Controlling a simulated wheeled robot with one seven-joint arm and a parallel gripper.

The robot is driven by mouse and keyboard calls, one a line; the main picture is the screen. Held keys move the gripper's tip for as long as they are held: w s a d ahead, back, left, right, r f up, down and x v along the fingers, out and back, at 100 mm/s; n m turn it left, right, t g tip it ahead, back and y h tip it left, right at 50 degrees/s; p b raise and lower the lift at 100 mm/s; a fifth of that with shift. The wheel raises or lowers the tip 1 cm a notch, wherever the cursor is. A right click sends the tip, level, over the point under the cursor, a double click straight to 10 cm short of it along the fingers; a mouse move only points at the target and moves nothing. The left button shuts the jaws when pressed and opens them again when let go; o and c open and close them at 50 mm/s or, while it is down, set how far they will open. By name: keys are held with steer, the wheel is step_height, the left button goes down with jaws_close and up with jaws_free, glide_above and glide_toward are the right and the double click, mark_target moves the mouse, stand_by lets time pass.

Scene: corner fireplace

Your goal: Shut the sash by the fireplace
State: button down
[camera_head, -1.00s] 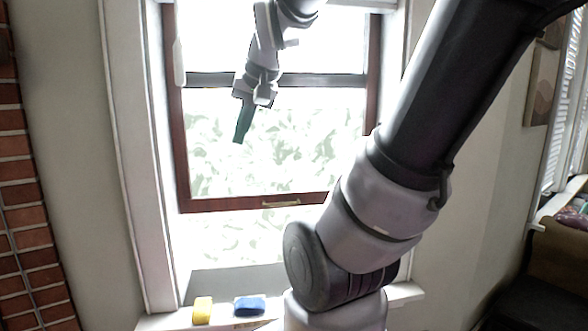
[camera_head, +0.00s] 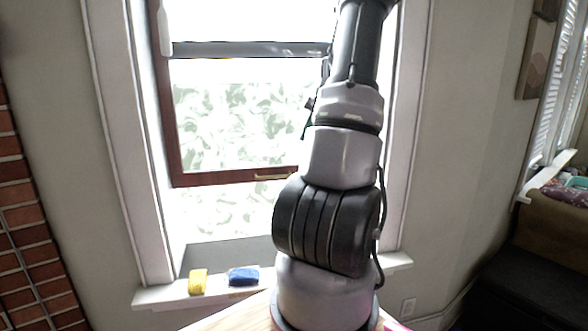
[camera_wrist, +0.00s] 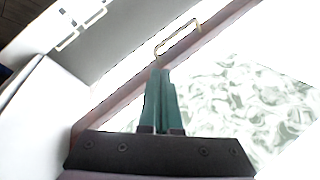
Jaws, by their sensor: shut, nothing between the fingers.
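The sash (camera_head: 230,178) is a dark red-brown framed window pane, raised, with an open gap between its bottom rail and the sill. A small brass handle (camera_head: 275,176) sits on the bottom rail, partly beside my arm. In the wrist view, the handle (camera_wrist: 178,38) and the slanting rail (camera_wrist: 125,97) lie beyond my gripper (camera_wrist: 160,72). The green fingers are shut together and empty. Their tips appear just short of the handle in the picture; I cannot tell whether they touch the rail. In the head view my arm hides most of the gripper and the sash's right side.
A yellow block (camera_head: 198,281) and a blue block (camera_head: 243,277) lie on the white sill (camera_head: 160,297). Brick (camera_head: 30,255) of the fireplace stands at the left. A dark seat (camera_head: 520,280) is at the right.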

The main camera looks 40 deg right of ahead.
steer(key=x, duration=0.4)
steer(key=d+x, duration=0.1)
steer(key=x, duration=0.9)
steer(key=shift+d+f, duration=0.2)
steer(key=shift+f, duration=0.2)
step_height(320, 180, down, 29)
steer(key=shift+r, duration=0.2)
steer(key=shift+s+a+f, duration=0.1)
steer(key=shift+s+f, duration=0.1)
steer(key=shift+f, duration=0.1)
